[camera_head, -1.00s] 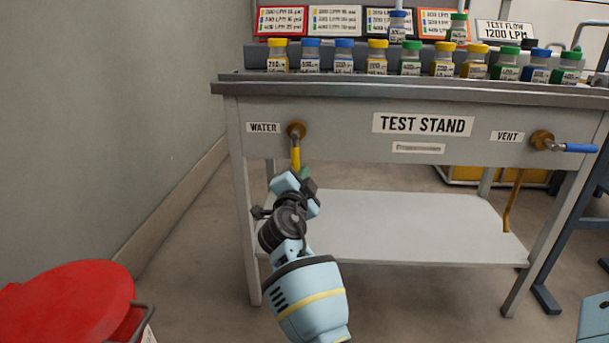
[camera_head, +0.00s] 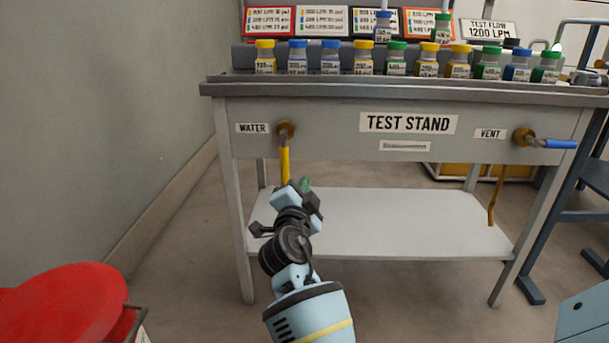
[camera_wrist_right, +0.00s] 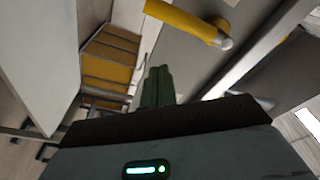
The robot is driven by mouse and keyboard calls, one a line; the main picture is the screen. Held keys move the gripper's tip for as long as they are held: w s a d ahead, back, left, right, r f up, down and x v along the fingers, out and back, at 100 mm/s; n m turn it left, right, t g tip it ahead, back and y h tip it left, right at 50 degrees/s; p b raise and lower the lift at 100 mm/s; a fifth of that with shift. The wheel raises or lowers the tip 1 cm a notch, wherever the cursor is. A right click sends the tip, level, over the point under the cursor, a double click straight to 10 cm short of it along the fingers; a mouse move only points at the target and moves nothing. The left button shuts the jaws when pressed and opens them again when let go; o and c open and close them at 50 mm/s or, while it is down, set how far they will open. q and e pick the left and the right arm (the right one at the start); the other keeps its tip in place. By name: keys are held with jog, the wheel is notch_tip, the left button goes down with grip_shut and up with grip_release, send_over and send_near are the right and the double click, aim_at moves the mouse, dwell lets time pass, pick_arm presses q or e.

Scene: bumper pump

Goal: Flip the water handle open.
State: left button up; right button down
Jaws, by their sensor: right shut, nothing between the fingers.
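The water handle (camera_head: 284,165) has a yellow grip and hangs straight down from a brass valve (camera_head: 286,130) beside the WATER label (camera_head: 253,128) on the test stand. In the right wrist view the yellow handle (camera_wrist_right: 183,21) shows at the top, with a grey metal end. My right gripper (camera_head: 304,186) is just below and right of the handle's lower end in the head view. Its green fingers (camera_wrist_right: 158,87) are shut and empty, with a visible gap to the handle in the wrist view. My left gripper is not in view.
A blue vent handle (camera_head: 558,144) points right at the stand's other end. Several capped bottles stand on the stand's top (camera_head: 350,84). A white lower shelf (camera_head: 400,225) lies behind my right arm. A red round object (camera_head: 65,305) is at lower left.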

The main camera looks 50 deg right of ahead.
jog(key=shift+v, duration=1.8)
jog(key=shift+r, duration=0.15)
